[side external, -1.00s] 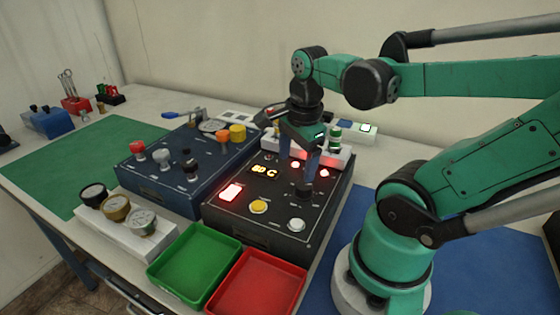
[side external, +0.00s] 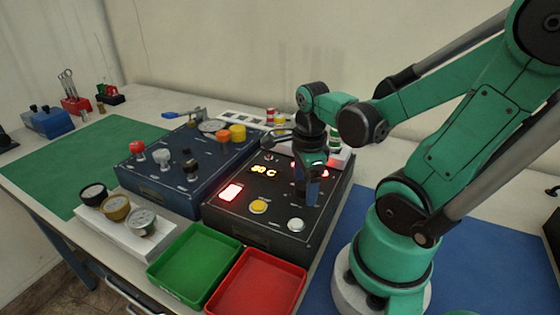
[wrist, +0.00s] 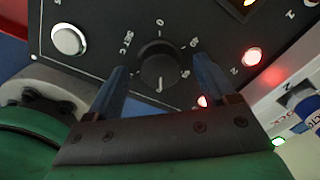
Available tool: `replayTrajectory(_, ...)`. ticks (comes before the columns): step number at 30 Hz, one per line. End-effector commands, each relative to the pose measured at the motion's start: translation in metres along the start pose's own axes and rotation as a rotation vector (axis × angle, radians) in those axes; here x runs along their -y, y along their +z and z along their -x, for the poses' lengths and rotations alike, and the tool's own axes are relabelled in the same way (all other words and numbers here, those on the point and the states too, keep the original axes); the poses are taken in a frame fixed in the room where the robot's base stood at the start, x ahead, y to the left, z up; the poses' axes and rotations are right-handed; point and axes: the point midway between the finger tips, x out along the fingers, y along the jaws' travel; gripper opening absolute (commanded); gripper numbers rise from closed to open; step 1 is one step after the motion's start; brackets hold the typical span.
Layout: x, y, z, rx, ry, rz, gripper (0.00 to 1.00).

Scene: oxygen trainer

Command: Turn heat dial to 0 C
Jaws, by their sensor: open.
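The heat dial (wrist: 158,66) is a round black knob on the black control panel, with SET C and a number scale printed around it. A white mark shows on its side nearest my gripper. My gripper (wrist: 161,72) is open, with one blue finger on each side of the dial; I cannot tell whether they touch it. In the side external view my gripper (side external: 307,190) is down at the panel and its fingers hide the dial. The amber display (side external: 264,170) shows a C reading whose first digit is hard to read.
The black panel (side external: 225,218) also bears a lit red switch (side external: 230,192), a yellow button (side external: 258,206) and a white button (side external: 296,225). A blue panel (side external: 150,183) stands to its left. Green (side external: 195,262) and red (side external: 258,285) trays lie in front.

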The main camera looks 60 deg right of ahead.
Motion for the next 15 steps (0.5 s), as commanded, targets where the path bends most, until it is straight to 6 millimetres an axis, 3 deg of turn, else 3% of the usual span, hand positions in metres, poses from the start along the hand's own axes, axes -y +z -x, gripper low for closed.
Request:
replayTrajectory(8, 0.0, 0.0, -0.0009, 0.0, 0.0, 0.0, 0.77)
replayTrajectory(15, 0.0, 0.0, -0.0008, 0.0, 0.0, 0.001, 0.12)
